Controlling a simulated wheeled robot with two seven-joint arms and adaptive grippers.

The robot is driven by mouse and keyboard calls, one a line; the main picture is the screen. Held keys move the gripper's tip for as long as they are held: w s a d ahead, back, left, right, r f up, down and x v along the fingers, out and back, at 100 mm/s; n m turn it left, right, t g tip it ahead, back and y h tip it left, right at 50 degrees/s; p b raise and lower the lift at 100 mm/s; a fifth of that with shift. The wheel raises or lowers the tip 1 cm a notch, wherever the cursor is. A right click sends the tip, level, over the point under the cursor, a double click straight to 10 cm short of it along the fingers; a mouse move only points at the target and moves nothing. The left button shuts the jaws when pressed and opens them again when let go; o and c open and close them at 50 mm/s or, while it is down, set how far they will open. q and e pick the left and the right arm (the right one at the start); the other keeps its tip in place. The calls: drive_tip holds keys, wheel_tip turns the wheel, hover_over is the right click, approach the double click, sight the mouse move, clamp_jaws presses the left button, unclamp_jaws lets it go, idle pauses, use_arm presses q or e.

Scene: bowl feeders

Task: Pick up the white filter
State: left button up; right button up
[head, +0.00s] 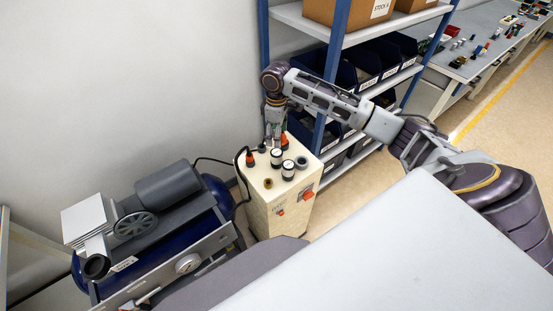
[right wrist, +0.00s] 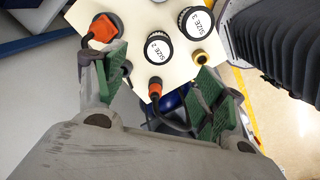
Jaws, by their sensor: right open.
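Nothing in view can be told for sure as a white filter. Two round black parts with white tops stand on the cream cabinet (head: 262,207). In the right wrist view, their tops read SIZE 2 (right wrist: 158,48) and SIZE 3 (right wrist: 196,23). My right gripper (head: 274,138) is above the cabinet's far end, pointing down. In the right wrist view it is open (right wrist: 163,70), with no held object seen between its green-padded fingers. A small dark knob is beside its left finger. My left gripper is out of view.
Orange-and-black plugs (right wrist: 104,29) (right wrist: 155,88) and a brass fitting (right wrist: 199,58) crowd the cabinet top. A blue compressor (head: 165,215) stands to the left. A blue-post shelf (head: 340,40) with dark bins is close behind my right arm. Open floor lies right.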

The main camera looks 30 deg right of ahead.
sight(276, 153)
drive_tip(key=shift+f, duration=4.35)
drive_tip(key=shift+w+f+p, duration=0.15)
drive_tip(key=shift+f+p, duration=0.5)
drive_tip(key=shift+f, duration=1.95)
drive_tip(key=c, duration=1.2)
drive_tip(key=shift+r, duration=0.15)
drive_tip(key=shift+r+b, duration=0.4)
drive_tip(key=shift+r, duration=4.55)
